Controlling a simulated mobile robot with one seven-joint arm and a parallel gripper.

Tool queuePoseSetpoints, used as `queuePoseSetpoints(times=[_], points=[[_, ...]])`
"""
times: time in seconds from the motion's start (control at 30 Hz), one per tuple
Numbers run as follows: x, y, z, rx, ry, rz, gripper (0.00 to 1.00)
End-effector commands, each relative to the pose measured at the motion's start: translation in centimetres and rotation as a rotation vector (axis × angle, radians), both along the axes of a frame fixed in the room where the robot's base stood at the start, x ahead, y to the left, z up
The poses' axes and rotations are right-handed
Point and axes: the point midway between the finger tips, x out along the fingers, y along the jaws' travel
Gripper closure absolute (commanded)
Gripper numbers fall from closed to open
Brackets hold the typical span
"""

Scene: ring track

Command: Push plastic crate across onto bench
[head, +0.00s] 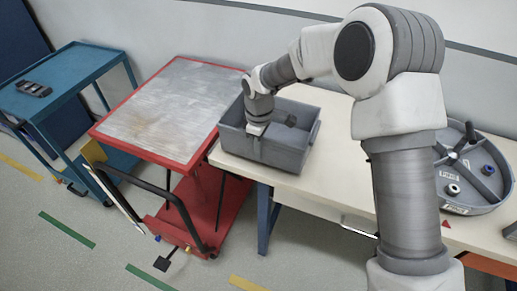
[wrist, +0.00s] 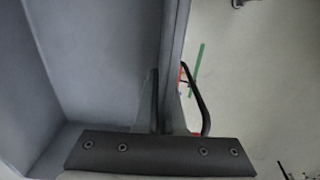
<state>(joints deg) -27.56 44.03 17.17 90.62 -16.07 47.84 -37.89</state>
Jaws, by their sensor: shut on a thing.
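The grey plastic crate (head: 288,157) stands upright on the left end of the pale bench (head: 335,185) in the head view. My gripper (head: 257,129) reaches down from above to the crate's near wall and is shut on it. In the wrist view the gripper (wrist: 167,98) has its fingers around the upper edge of the crate wall (wrist: 172,40). The crate's inside is on the left there and the floor on the right. A small dark patch shows inside the crate in the head view. The arm covers part of the crate's far left corner.
A red cart (head: 184,60) with a bare metal top stands close to the bench's left end. A round grey divided tray (head: 470,205) lies on the bench at right. Bench beside the crate is partly hidden by my arm.

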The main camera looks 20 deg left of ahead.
Motion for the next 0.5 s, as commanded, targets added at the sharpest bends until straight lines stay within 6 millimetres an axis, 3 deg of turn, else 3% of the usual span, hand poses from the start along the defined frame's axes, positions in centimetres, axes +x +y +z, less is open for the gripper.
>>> queuePoseSetpoints(times=[0.43, 0.5], points=[[0.11, 0.04, 0.18, 0.003, -0.004, -0.001, 1.0], [0.11, 0.04, 0.17, 0.003, -0.004, -0.001, 0.81]])
